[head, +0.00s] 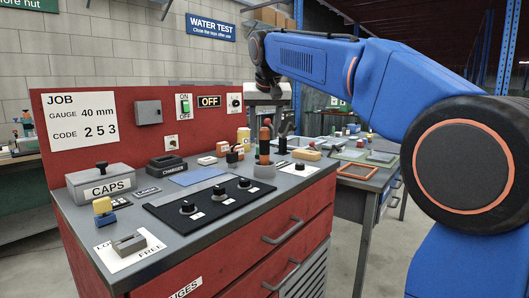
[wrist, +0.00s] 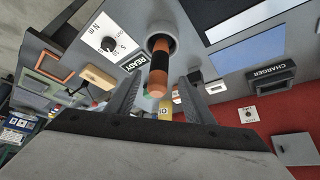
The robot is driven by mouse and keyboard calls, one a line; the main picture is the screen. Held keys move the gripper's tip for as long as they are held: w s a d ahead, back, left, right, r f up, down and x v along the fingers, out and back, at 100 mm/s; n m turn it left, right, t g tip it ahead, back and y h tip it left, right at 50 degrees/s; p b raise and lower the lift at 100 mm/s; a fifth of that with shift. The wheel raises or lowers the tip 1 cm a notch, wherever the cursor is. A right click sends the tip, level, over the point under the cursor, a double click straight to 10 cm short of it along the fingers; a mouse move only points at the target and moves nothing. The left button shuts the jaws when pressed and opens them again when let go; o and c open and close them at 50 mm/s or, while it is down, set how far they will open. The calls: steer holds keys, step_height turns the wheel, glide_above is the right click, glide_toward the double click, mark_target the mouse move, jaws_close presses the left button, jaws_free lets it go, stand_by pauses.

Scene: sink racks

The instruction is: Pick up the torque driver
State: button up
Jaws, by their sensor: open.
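The torque driver (head: 264,148), black and orange, stands upright in a round grey holder (head: 264,170) near the right end of the red workbench. In the wrist view the driver (wrist: 159,62) points toward the camera, its base in the holder's ring (wrist: 172,30). In the wrist view my gripper (wrist: 158,88) is open, with one finger on each side of the driver. I see no clear contact between them.
A black panel with several knobs (head: 217,198) lies left of the driver. A charger (head: 167,165), a CAPS box (head: 101,185) and a blue mat (head: 197,176) are further left. A dial (wrist: 108,43) and a READY label (wrist: 131,64) sit close by the holder.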

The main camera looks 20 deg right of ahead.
mark_target(264, 139)
steer(key=shift+x, duration=2.55)
steer(key=shift+w+d+r, duration=0.1)
jaws_close()
